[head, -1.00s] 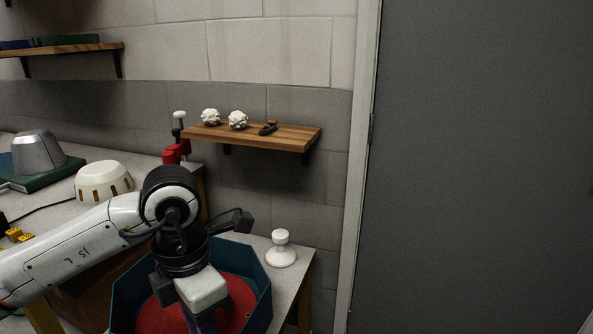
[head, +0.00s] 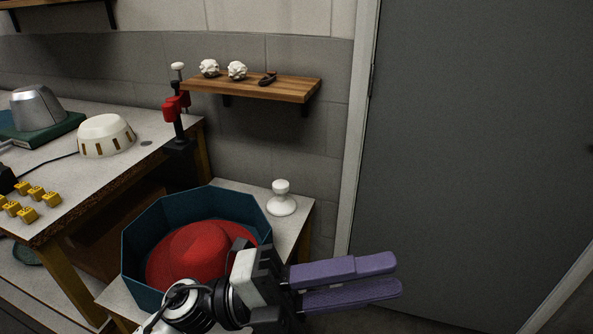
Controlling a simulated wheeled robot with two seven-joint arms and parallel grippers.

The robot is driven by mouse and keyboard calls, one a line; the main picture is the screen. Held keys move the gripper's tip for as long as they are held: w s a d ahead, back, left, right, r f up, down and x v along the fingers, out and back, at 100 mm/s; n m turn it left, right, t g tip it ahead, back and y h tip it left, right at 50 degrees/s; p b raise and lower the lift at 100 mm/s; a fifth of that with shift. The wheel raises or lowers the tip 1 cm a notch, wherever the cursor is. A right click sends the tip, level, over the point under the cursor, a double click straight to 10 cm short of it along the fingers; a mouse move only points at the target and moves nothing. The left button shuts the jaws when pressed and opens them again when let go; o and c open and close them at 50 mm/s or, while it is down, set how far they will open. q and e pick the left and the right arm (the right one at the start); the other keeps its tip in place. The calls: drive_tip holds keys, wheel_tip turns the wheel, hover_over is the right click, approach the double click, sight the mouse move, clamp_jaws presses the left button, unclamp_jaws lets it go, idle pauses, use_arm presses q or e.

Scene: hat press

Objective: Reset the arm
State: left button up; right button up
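My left gripper (head: 398,274) shows at the lower middle of the head view, with two long purple fingers pointing right. A narrow gap shows between the fingers and nothing is held in it. The gripper is just right of a dark teal octagonal box (head: 146,232), and its wrist covers the box's front right part. A red hat (head: 197,250) lies inside the box, partly hidden by my wrist. My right gripper is not in view.
A white knob-topped stand (head: 282,200) is behind the box on the small table. On the left workbench are a cream dome (head: 105,134), a silver hat form (head: 37,108), yellow blocks (head: 37,196) and a red-black press (head: 176,108). A wooden shelf (head: 285,91) is above. Space by the grey door (head: 460,150) is clear.

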use_arm(q)
drive_tip(key=w+a+f+n+t+y, duration=0.35)
drive_tip(key=w+a+n+t, duration=0.35)
drive_tip(key=n+t, duration=0.75)
drive_tip(key=w+a+f+n+t+y, duration=0.4)
drive_tip(key=a+f+n+y, duration=0.3)
drive_tip(key=f+n+y, duration=0.3)
drive_tip(key=s+a+f+n+g+y, duration=0.2)
drive_tip(key=s+f, duration=0.3)
drive_tip(key=f, duration=0.3)
drive_tip(key=s+a+f+n+g+y, duration=0.1)
drive_tip(key=s+a+f+n+g, duration=0.3)
drive_tip(key=f, duration=0.5)
drive_tip(key=s+a+f+n+g+y, duration=0.2)
drive_tip(key=s+a+f+n+g, duration=0.1)
drive_tip(key=s+f, duration=0.5)
drive_tip(key=shift+a+f+y+p, duration=0.35)
drive_tip(key=shift+a+f, duration=0.15)
drive_tip(key=shift+f, duration=0.15)
